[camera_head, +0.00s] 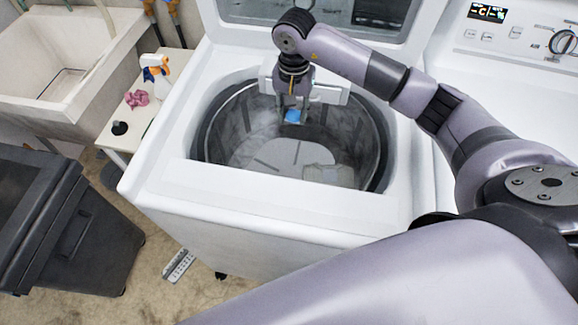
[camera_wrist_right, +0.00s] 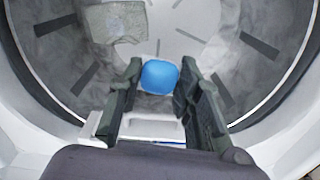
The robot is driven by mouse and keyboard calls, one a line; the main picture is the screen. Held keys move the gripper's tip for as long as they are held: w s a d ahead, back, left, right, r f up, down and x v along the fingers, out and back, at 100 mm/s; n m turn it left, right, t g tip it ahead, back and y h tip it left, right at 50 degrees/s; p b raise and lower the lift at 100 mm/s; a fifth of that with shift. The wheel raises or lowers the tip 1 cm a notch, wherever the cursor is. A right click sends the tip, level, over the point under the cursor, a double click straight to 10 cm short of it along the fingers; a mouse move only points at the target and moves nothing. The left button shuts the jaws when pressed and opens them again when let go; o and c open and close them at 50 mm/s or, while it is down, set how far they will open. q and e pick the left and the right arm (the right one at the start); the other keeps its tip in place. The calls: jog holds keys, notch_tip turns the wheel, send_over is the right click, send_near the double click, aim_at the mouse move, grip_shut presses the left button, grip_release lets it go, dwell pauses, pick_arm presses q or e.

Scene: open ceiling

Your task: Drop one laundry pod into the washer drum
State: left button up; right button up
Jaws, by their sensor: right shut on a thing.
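The laundry pod (camera_head: 293,116) is small and blue. My right gripper (camera_head: 292,108) is shut on it and holds it over the open mouth of the washer drum (camera_head: 240,140). In the right wrist view the pod (camera_wrist_right: 159,75) sits between the two fingertips of my right gripper (camera_wrist_right: 158,82), with the grey drum floor (camera_wrist_right: 185,20) behind it. The washer's top-loading lid (camera_head: 320,15) stands open at the back. My left gripper is not in view.
A pale, roughly square item (camera_head: 328,174) lies inside the drum. A second white machine (camera_head: 500,75) stands at right. At left are a sink (camera_head: 90,105), a small white table (camera_head: 113,140) with a spray bottle (camera_head: 156,72), and a dark bin (camera_head: 85,235).

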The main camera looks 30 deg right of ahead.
jog(key=shift+d+f+m, duration=0.6)
jog(key=shift+d+f, duration=0.25)
jog(key=shift+f, duration=0.05)
jog(key=shift+d+f, duration=0.1)
jog(key=shift+f, duration=0.25)
jog(key=shift+w+f+b, duration=0.15)
jog(key=shift+f+b, duration=1.2)
jog(key=shift+f, duration=1.35)
jog(key=o, duration=1)
jog(key=shift+c, duration=0.2)
jog(key=shift+r, duration=0.15)
